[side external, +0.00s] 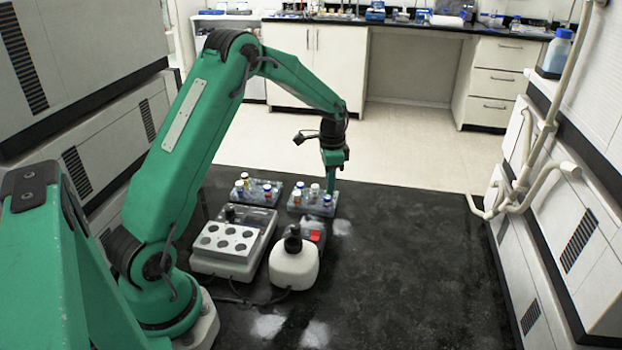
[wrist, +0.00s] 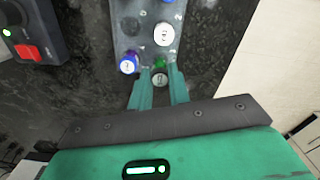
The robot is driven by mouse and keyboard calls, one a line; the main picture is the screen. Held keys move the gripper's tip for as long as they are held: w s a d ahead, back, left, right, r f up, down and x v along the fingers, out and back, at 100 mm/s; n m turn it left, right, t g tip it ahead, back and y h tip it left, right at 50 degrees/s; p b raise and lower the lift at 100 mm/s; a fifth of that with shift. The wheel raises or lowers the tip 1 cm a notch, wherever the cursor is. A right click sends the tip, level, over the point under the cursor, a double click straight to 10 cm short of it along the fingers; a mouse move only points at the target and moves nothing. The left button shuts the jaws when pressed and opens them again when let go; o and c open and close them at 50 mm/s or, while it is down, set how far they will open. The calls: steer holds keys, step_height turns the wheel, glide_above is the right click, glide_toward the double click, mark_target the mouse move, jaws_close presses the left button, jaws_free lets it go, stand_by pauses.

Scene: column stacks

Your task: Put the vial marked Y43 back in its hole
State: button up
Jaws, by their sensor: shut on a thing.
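My gripper (wrist: 160,75) is shut on a vial with a pale, marked top (wrist: 160,79), which shows between the two green fingers. Its marking is too small to read, so I cannot tell whether it is Y43. In the side view my gripper (side external: 331,180) points down at the right end of the far right rack (side external: 309,207), and the held vial cannot be made out. In the wrist view the grey rack (wrist: 147,45) lies under the fingertips. It holds a blue-capped vial (wrist: 129,63), a white-capped vial (wrist: 164,34) and a green-topped one (wrist: 160,63) close to the fingers.
A second rack (side external: 257,194) with several vials stands to the left. The dark bench to the right is clear.

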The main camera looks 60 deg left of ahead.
steer(key=shift+f, duration=1)
stand_by(1.2)
steer(key=o, duration=1.2)
steer(key=shift+c, duration=0.2)
steer(key=shift+o, duration=0.3)
steer(key=shift+s+f, duration=0.1)
steer(key=shift+d, duration=0.1)
steer(key=shift+r, duration=3.1)
